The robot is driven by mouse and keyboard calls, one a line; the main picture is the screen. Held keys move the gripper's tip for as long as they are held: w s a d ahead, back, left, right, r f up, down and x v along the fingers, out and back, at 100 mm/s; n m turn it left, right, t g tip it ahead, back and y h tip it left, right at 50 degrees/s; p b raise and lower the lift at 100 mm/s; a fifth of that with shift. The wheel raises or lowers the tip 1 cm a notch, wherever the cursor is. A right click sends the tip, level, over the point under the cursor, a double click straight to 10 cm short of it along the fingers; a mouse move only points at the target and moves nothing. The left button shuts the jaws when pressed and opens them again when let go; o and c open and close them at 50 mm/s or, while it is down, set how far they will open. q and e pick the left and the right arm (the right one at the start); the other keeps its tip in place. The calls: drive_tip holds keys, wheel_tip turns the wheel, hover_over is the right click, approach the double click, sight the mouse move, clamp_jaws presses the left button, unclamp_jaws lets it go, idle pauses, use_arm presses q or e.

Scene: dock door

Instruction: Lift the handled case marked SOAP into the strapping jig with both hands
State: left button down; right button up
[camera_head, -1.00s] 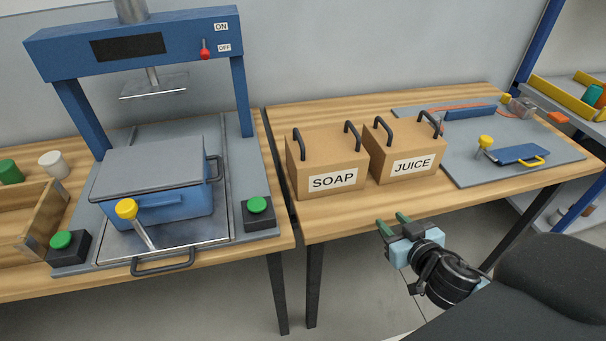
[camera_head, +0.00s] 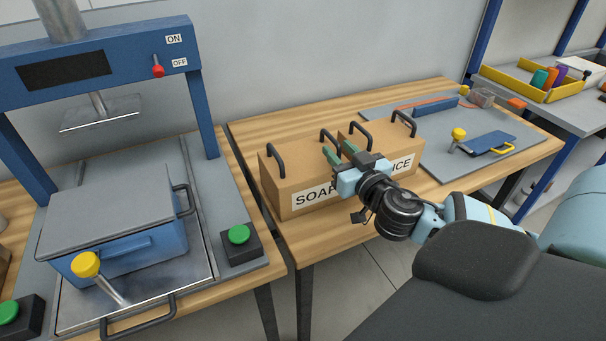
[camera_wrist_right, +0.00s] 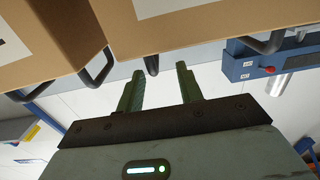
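The SOAP case (camera_head: 276,190) is a brown box with two black handles and a white label; it stands on the wooden table, left of the JUICE case (camera_head: 408,168). In the right wrist view the SOAP case (camera_wrist_right: 195,28) is at the top. My right gripper (camera_head: 341,153) is open, its green fingers close to the SOAP case's right handle (camera_head: 325,138). In the wrist view that handle (camera_wrist_right: 152,66) appears between and beyond the fingertips, not gripped. My left gripper is out of view. The grey board (camera_head: 440,130) with an orange strap, blue bar and yellow-knobbed clamp looks like the strapping jig.
A blue press (camera_head: 105,62) with a blue lidded box (camera_head: 130,245) under it stands on the left table. A green button box (camera_head: 241,245) is near its right edge. A yellow-edged tray (camera_head: 540,92) is at the far right. A gap separates the two tables.

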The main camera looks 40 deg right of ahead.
sight(336, 143)
drive_tip(key=shift+w+d, duration=0.1)
drive_tip(key=shift+w, duration=0.25)
drive_tip(key=x, duration=0.3)
drive_tip(key=shift+w+d+r+p, duration=0.1)
drive_tip(key=shift+w+d+p, duration=0.2)
drive_tip(key=shift+d, duration=0.15)
drive_tip(key=shift+w+d, duration=0.15)
drive_tip(key=shift+w, duration=0.55)
clamp_jaws()
idle(0.5)
